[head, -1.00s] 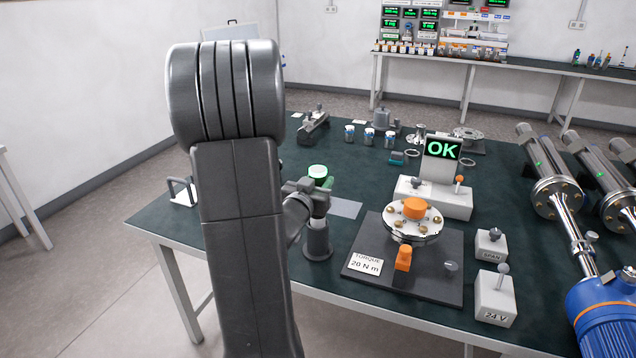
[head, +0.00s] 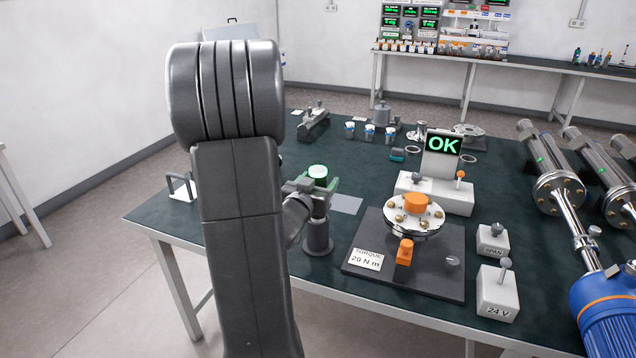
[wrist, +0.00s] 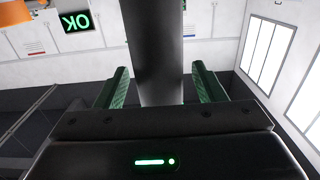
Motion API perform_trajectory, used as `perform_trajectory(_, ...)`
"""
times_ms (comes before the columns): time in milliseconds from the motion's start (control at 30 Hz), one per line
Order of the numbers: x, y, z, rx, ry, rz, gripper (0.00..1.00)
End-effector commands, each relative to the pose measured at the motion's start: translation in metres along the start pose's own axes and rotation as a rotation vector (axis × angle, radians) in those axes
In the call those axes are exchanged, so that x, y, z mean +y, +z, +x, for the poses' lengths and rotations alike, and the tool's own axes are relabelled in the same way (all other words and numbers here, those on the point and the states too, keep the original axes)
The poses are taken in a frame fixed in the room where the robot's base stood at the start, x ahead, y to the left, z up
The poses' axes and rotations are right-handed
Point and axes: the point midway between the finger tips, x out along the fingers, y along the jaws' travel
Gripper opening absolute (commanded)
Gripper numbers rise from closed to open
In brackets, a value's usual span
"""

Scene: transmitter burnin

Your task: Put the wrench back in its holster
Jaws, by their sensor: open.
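The wrench (head: 318,171) stands upright near the table's front left, with a bright green-ringed top. Its lower end is in a dark round holster (head: 317,238) on the table. My gripper (head: 319,187) is at the wrench's upper part, its green fingers open on either side of it. In the wrist view the wrench's dark shaft (wrist: 153,50) runs between the two fingers, with a visible gap on each side. My arm hides part of the area to the left, and how deep the wrench sits inside the holster is hidden.
A dark torque plate (head: 430,278) with a bolted flange (head: 413,222) lies to the right. Behind it stands a unit with a lit OK display (head: 443,146). SPAN (head: 492,243) and 24 V (head: 497,296) boxes stand further right. A flat grey pad (head: 346,204) lies behind the holster.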

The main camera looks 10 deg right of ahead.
Motion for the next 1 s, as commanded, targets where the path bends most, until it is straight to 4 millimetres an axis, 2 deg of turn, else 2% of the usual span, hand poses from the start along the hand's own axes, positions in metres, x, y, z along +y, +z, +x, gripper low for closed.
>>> perform_trajectory(133,0.000,0.001,-0.004,-0.003,-0.001,0.000,0.63)
perform_trajectory(233,-0.001,0.001,-0.014,-0.003,-0.002,0.000,0.63)
perform_trajectory(700,-0.001,0.000,-0.114,0.000,-0.004,0.000,0.63)
perform_trajectory(833,-0.001,0.000,-0.129,0.000,-0.004,0.000,0.63)
perform_trajectory(1000,0.000,0.000,-0.137,0.000,-0.001,0.000,0.63)
